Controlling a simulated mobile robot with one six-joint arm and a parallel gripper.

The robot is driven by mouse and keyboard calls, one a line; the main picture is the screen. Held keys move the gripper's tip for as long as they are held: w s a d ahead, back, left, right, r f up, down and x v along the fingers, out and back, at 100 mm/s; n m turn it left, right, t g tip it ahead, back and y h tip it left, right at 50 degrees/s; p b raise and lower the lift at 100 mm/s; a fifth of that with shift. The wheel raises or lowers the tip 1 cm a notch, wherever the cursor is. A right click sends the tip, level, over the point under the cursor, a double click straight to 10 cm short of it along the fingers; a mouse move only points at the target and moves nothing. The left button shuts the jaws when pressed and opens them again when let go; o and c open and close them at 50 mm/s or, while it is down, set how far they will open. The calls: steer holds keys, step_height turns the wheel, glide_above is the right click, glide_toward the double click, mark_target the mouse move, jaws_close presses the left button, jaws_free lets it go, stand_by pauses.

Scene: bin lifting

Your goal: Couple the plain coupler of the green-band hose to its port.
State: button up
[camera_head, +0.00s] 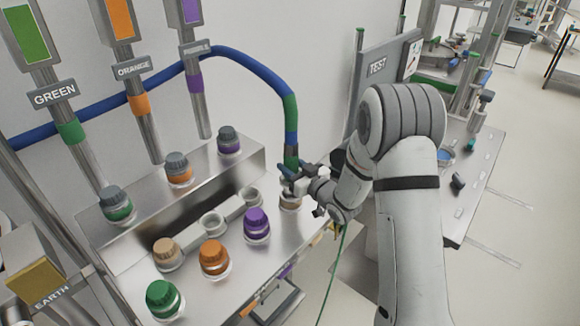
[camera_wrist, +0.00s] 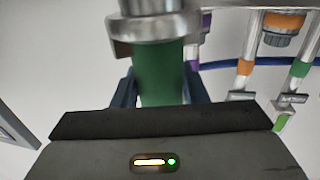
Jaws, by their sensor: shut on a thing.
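The blue hose (camera_head: 262,66) arches from the left and bends down at the right, with a green band (camera_head: 290,105) on its falling end. My gripper (camera_head: 291,176) is shut on the green part near the hose's lower end. In the wrist view, the green part (camera_wrist: 162,80) sits between my jaws, with the metal coupler (camera_wrist: 152,25) beyond it. On the bench front stand a green-topped fitting (camera_head: 163,298), an orange one (camera_head: 214,257), a purple one (camera_head: 257,224) and a tan one (camera_head: 167,253). Whether the coupler touches the fitting under my gripper (camera_head: 290,203) is hidden.
Grey open sockets (camera_head: 212,223) lie between the fittings. Green (camera_head: 115,204), orange (camera_head: 178,168) and purple (camera_head: 229,140) capped fittings sit on the raised ledge, below labelled pipes. A thin green cable (camera_head: 337,262) hangs below my gripper.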

steer(key=shift+f+b, duration=1.1)
steer(key=shift+b, duration=0.2)
steer(key=shift+f+b, duration=1.1)
steer(key=shift+b, duration=0.65)
stand_by(0.4)
steer(key=o, duration=1.3)
steer(key=shift+c, duration=0.2)
steer(key=b+v, duration=0.1)
steer(key=v, duration=0.7)
